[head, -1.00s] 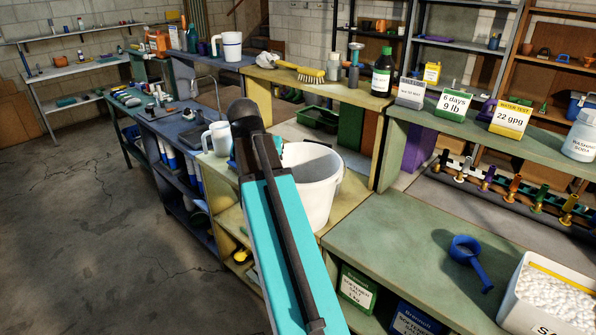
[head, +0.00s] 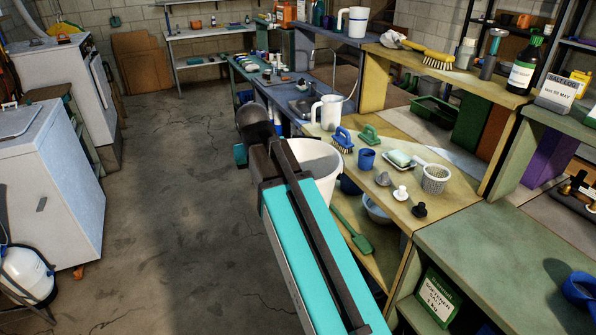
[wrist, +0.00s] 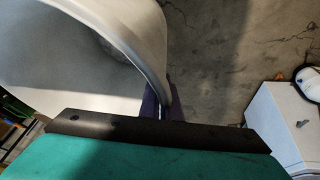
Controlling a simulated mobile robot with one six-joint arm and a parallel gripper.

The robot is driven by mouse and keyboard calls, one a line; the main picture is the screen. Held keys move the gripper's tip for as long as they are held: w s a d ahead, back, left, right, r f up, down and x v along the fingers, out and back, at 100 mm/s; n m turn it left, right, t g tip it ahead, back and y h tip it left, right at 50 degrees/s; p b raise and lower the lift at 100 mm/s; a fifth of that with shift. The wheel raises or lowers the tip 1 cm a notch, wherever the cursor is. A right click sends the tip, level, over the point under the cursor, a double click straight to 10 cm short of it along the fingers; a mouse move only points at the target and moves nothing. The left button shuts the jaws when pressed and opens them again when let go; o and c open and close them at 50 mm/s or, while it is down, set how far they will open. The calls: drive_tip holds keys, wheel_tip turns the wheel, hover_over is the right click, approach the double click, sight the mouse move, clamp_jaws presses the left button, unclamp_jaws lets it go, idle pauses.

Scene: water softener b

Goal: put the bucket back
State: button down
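The white bucket (head: 322,168) is upright or nearly so beside my arm, at the left edge of the yellow bench (head: 455,192) in the head view. My arm covers its left part. In the wrist view the bucket (wrist: 60,85) fills the upper left, and its wall runs down between the purple fingers of my gripper (wrist: 163,102). The gripper is shut on the bucket's wall near the rim. The fingertips are hidden behind my arm in the head view. I cannot tell whether the bucket touches the bench.
The yellow bench holds a blue brush (head: 342,138), a blue cup (head: 366,158), a soap dish (head: 399,160), a white strainer (head: 435,178), stoppers and a white jug (head: 328,112). A green bench (head: 500,250) is at right. A white cabinet (head: 50,190) stands left; the floor between is clear.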

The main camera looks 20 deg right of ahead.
drive_tip(key=a, duration=0.1)
drive_tip(key=a+n, duration=0.1)
drive_tip(key=w+a+n, duration=0.1)
drive_tip(key=shift+a+f+t+y, duration=0.25)
drive_tip(key=shift+t+y, duration=0.05)
drive_tip(key=shift+y, duration=0.1)
